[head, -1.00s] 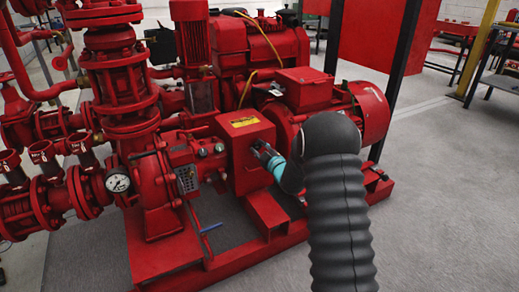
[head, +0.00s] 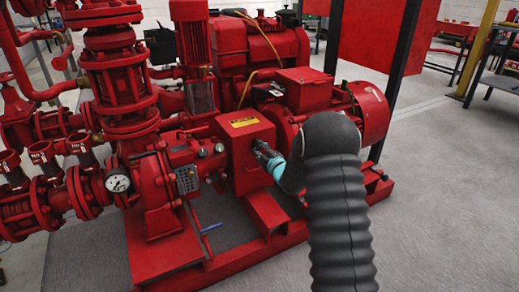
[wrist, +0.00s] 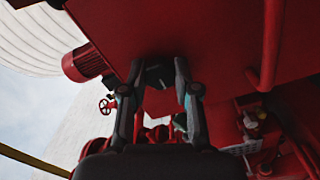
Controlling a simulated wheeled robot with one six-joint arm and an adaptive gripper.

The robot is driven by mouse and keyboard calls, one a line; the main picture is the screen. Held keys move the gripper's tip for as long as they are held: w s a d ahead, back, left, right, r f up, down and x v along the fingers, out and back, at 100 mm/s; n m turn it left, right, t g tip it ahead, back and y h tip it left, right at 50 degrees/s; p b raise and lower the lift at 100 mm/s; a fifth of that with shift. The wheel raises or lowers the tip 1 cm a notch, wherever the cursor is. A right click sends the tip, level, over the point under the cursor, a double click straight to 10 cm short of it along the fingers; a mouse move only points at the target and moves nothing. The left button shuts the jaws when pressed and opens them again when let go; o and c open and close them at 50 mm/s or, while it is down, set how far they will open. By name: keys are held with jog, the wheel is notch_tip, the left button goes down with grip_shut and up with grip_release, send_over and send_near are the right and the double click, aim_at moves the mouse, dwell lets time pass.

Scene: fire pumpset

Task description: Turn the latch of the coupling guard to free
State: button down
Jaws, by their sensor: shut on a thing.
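The coupling guard (head: 247,135) is a red box with a yellow label on its sloping top, at the middle of the pumpset in the head view. My gripper (head: 262,152) is at the guard's front face, near its right side. In the wrist view my gripper (wrist: 159,72) has its two fingers on either side of a small dark latch (wrist: 156,76) against the red guard face, and it is shut on it. In the head view the latch is hidden behind the fingers. The latch's exact angle is hard to tell.
The red motor (head: 365,110) stands right of the guard, close to my arm. A pressure gauge (head: 118,183) and a small panel (head: 187,179) sit to the left. The red base frame (head: 265,215) runs below. Grey floor (head: 430,200) is clear at the right.

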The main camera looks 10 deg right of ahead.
jog(key=c, duration=0.8)
grip_release()
jog(key=shift+c, duration=0.2)
jog(key=shift+s, duration=0.1)
jog(key=v, duration=1.1)
jog(key=shift+s, duration=0.35)
jog(key=shift+d, duration=0.15)
